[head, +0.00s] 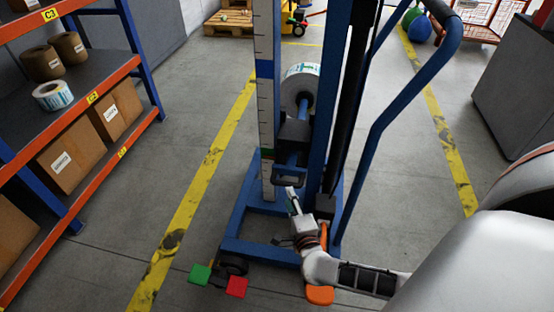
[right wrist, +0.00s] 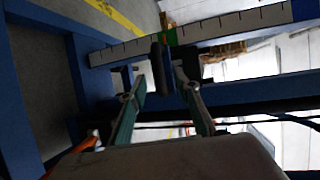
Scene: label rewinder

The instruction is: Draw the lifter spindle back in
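The blue lifter (head: 264,235) stands upright in the middle of the head view. Its blue spindle (head: 304,108) comes out of a black carriage block (head: 294,134) and carries a white label roll (head: 300,84). A dark pull handle (head: 287,182) sits below the block, on the near side. My right gripper (head: 291,192) is at this handle. In the right wrist view, the two fingers (right wrist: 157,82) stand apart on either side of a dark upright bar (right wrist: 156,66), with gaps visible; firm contact is not apparent. My left gripper is out of view.
A shelf (head: 100,78) with boxes and rolls stands at left. Green (head: 200,274), red (head: 236,286) and orange (head: 320,295) pads lie low by the lifter's base. A blue curved push bar (head: 400,95) rises right of the mast. A grey cabinet (head: 515,85) stands at right.

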